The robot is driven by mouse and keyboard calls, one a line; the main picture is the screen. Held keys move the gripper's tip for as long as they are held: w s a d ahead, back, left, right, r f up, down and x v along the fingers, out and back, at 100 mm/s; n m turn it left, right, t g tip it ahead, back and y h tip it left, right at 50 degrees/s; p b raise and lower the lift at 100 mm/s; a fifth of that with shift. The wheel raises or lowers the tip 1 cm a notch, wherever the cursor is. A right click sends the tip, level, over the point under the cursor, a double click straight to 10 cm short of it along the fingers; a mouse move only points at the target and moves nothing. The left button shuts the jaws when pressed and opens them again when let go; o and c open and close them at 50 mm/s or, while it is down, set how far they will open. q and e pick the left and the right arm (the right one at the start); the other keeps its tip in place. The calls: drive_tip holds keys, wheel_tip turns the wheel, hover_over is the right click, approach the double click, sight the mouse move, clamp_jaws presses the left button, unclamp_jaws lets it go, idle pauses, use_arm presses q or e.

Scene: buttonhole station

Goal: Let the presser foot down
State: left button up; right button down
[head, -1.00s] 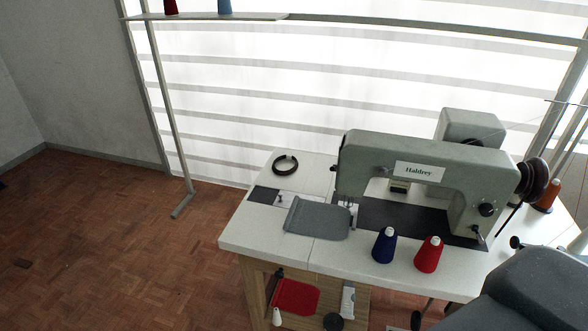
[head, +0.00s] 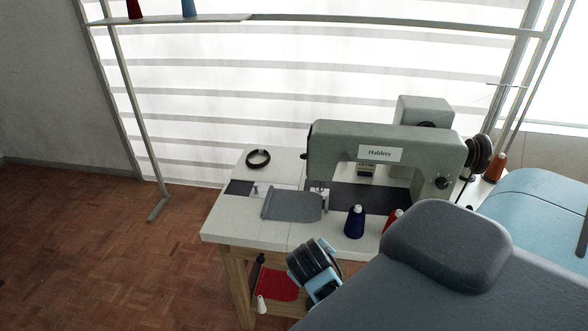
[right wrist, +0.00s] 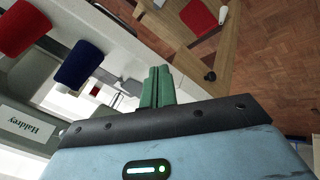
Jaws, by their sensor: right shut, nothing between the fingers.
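The grey-green sewing machine (head: 420,143), labelled "Haldrey", stands on the white table in the head view. Its needle and presser foot area (head: 318,192) is small there, and I cannot tell the foot's height. A grey cloth piece (head: 290,206) lies beside it on the left. I cannot make out the foot's lever. My right arm comes in from the lower right, its wrist in front of the table's front edge. In the right wrist view my right gripper's green fingers (right wrist: 157,74) are together and empty, near small metal parts of the machine. My left gripper is not in view.
A blue thread cone (head: 354,222) stands on the table (head: 222,226) in front of the machine; a red cone (head: 392,217) is partly hidden by my arm. A black ring (head: 258,158) lies at the back left. A red item (head: 278,285) is below the tabletop.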

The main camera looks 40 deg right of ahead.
drive_tip(key=w+d+r+m+h, duration=0.1)
drive_tip(key=w+d+r, duration=0.2)
drive_tip(key=w+r, duration=0.3)
drive_tip(key=w+d+r+h, duration=0.2)
drive_tip(key=w+d+r, duration=0.15)
drive_tip(key=w, duration=0.45)
drive_tip(key=w+r, duration=1)
drive_tip(key=r, duration=0.4)
drive_tip(key=shift+w+r+n+h, duration=0.2)
drive_tip(key=shift+w+n+h, duration=0.1)
drive_tip(key=shift+n, duration=0.1)
